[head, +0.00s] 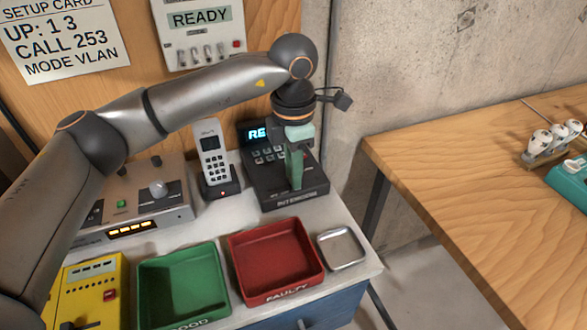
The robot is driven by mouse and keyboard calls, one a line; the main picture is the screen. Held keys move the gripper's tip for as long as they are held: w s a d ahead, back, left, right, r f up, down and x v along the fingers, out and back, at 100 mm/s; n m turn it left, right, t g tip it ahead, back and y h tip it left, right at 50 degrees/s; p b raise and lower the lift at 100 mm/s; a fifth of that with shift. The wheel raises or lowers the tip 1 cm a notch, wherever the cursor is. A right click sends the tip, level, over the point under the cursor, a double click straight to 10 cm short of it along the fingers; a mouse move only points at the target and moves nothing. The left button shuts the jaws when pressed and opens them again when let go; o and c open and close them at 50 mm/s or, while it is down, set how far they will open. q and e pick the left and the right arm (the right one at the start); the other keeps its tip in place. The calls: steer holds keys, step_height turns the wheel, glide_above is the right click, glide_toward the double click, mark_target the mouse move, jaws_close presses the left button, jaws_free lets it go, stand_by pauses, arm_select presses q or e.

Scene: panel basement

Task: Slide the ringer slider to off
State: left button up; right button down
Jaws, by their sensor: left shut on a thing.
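My left gripper (298,136) reaches down from the arm's wrist over the black keypad unit (277,196). It is shut on a narrow green piece (296,170) that hangs upright below it, in front of the unit's right side. I cannot tell whether the piece touches the unit. The unit has a lit display, partly covered by the gripper, and several keys. A white cordless phone (212,160) stands in a dark cradle just left of it. I cannot make out a ringer slider; the wrist and green piece hide part of the unit. My right gripper is not in view.
A grey console (172,208) with a knob stands left of the phone. A green tray (183,282), red tray (274,258) and small metal dish (341,247) lie in front. A yellow box (85,285) is front left. A wooden table (450,180) stands right, across a gap.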

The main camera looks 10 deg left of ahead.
arm_select(q)
jaws_close()
stand_by(0.8)
